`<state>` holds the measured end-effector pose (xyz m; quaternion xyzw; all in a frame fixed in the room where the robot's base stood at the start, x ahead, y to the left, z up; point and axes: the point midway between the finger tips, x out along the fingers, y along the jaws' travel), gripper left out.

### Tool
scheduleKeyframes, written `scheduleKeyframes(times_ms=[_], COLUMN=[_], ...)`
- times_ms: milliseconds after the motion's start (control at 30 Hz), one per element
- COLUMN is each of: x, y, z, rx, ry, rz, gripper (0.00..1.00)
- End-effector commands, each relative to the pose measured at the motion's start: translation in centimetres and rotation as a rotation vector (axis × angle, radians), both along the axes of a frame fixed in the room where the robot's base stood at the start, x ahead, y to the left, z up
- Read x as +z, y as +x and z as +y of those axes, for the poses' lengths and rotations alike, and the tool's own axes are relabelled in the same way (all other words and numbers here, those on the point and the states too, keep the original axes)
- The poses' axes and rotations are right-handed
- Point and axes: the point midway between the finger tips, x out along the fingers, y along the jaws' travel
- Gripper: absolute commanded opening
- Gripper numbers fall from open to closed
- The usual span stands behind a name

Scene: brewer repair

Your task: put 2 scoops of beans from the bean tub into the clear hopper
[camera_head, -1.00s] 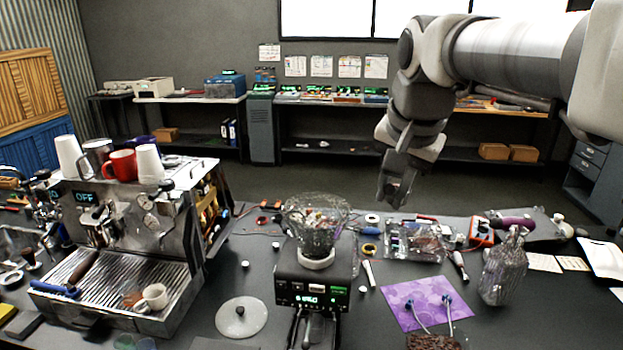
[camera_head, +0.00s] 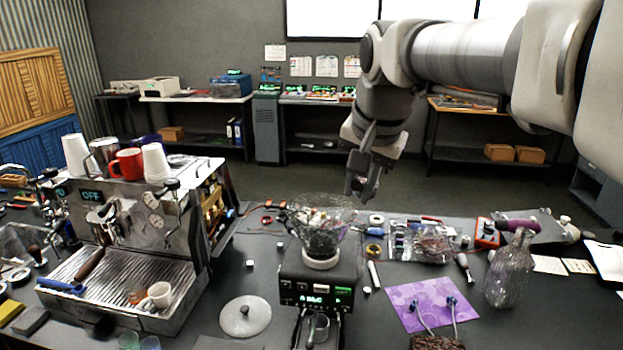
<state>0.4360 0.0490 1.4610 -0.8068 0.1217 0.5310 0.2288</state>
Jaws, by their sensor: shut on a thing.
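The clear hopper (camera_head: 321,236) is a wide-mouthed see-through funnel on top of the black grinder (camera_head: 316,284). Some mixed contents show inside it, too unclear to name. Dark brown beans, apparently in the bean tub (camera_head: 436,342), show at the bottom edge; most of the tub is out of frame. My gripper (camera_head: 358,186) hangs fingers down in the air, above and slightly right of the hopper's rim in the picture. It is shut on a small dark thing, perhaps the scoop, mostly hidden by the fingers. Whether that holds beans cannot be seen.
The espresso machine (camera_head: 130,240) with cups on top stands at left. A round lid (camera_head: 245,316) lies left of the grinder. A purple mat (camera_head: 430,302), a glass bottle (camera_head: 510,270) and loose tools and parts crowd the bench right of the grinder.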

Motion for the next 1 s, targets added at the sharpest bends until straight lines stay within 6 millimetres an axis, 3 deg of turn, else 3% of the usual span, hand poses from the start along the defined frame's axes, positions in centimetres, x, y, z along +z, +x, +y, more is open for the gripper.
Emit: scheduleKeyframes(times_ms=[1000], x=[-0.3], y=[2.6], z=[5.6], rx=[0.111], ry=[0.009], rz=[-0.030], gripper=[0.00])
